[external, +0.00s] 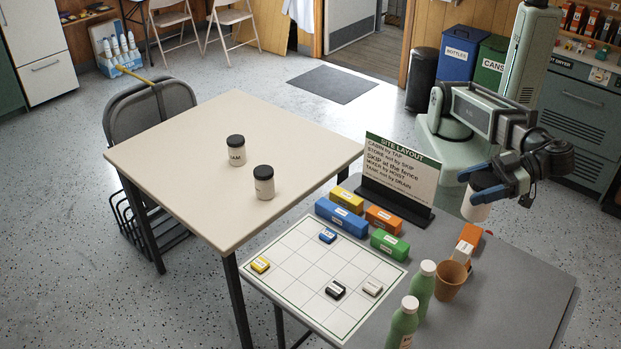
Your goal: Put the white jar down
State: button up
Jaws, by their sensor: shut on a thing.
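A white jar (475,208) with a dark lid hangs in my gripper (484,184). The blue fingers are shut on it near its lid, and they hide part of it. It is held in the air above the back right of the grey table (510,310), right of the sign. The farther one carries a label that seems to read JAM.
A sign (400,168) headed SITE LAYOUT stands on the grey table. Near it are coloured blocks (342,217), a gridded board (300,265), green bottles (402,325) and a brown cup (450,280). The beige table (190,150) has wide clear room around its two jars.

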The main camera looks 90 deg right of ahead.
jog(key=f+v, duration=0.2)
jog(key=v, duration=1)
jog(key=shift+s+d, duration=0.2)
jog(key=shift+s, duration=0.25)
notch_tip(320, 180, down, 18)
jog(key=shift+w+r, duration=0.1)
jog(key=shift+r, duration=0.1)
jog(key=shift+f, duration=5.55)
jog(key=o, duration=1.4)
jog(key=v, duration=1.2)
jog(key=shift+a, duration=0.15)
jog(key=shift+a, duration=0.1)
